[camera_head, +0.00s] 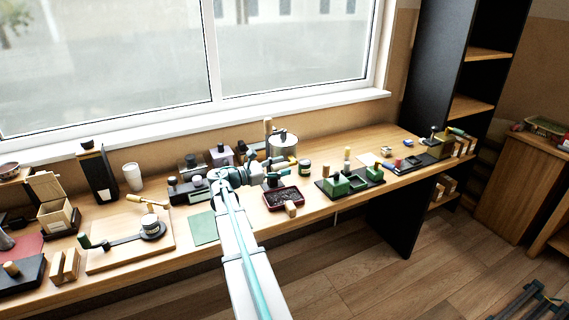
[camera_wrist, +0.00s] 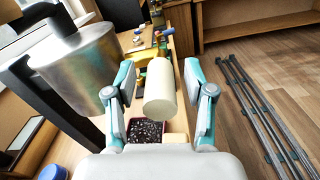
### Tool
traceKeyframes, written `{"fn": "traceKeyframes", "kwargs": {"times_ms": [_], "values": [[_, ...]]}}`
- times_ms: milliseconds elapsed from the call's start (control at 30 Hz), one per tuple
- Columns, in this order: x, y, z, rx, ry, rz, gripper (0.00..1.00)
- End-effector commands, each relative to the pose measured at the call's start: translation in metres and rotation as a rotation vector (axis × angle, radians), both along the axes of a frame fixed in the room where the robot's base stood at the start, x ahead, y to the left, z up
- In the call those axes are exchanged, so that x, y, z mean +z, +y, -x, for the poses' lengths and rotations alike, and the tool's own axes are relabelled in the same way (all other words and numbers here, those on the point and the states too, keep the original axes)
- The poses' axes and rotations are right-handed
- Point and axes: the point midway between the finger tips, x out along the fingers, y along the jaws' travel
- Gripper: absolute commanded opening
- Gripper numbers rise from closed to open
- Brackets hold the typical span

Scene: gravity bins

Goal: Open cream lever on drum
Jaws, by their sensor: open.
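The drum is a shiny metal cylinder (camera_head: 284,147) at the back of the bench, just beyond my gripper in the head view. In the wrist view the drum (camera_wrist: 80,75) fills the upper left, with a black bent piece on its top. The cream lever (camera_wrist: 160,95) shows in the wrist view as a pale rounded cylinder. My gripper (camera_wrist: 160,68) is open, with one finger on each side of the cream lever and visible gaps. In the head view my gripper (camera_head: 270,172) is small, and the lever cannot be made out clearly.
A dark red tray of black bits (camera_head: 284,197) lies in front of the drum. Green blocks (camera_head: 345,184) on a dark base stand to its right, and a wooden board (camera_head: 130,243) lies to the left. A window is behind the bench.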

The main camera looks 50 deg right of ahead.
Motion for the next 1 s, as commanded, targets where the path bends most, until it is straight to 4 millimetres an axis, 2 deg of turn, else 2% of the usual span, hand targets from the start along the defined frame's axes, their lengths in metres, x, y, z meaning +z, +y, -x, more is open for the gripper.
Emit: {"fn": "traceKeyframes", "kwargs": {"times_ms": [133,467,567,800,1000], "values": [[0.0004,-0.0109,0.0059,0.0,0.001,0.0,0.54],[-0.0005,-0.0136,0.0072,0.001,0.0,0.0,0.54],[-0.0005,-0.0135,0.0073,0.001,0.0,0.0,0.4],[-0.0003,-0.0134,0.0073,0.0,0.0,0.0,0.0],[-0.0003,-0.0134,0.0073,0.0,0.0,0.0,0.0]]}}
